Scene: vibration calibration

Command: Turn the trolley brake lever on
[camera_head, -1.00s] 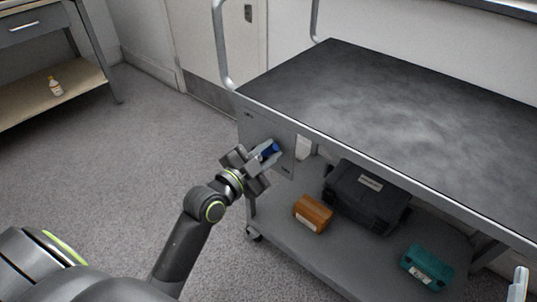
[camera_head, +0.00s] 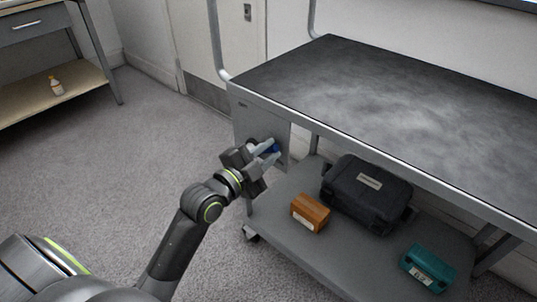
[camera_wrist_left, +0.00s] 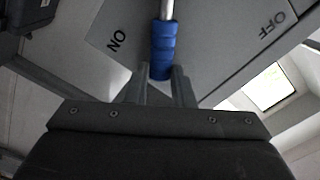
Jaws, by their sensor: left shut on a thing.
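The trolley (camera_head: 235,86) stands at the right in the head view, with a grey brake panel (camera_head: 248,118) on its near left end. The brake lever's blue grip (camera_head: 275,148) shows at my left gripper (camera_head: 266,152). In the left wrist view the blue grip (camera_wrist_left: 163,48) sits on a metal rod, between the tips of my left gripper (camera_wrist_left: 160,82), which is shut on it. The lever lies between the ON label (camera_wrist_left: 117,40) on the left and the OFF label (camera_wrist_left: 272,25) on the right. My right gripper is out of view.
The trolley's lower shelf holds an orange-brown box (camera_head: 310,212), a black case (camera_head: 368,192) and a teal box (camera_head: 428,268). A side table with a small bottle (camera_head: 55,86) stands at the far left. The floor (camera_head: 130,160) between is clear.

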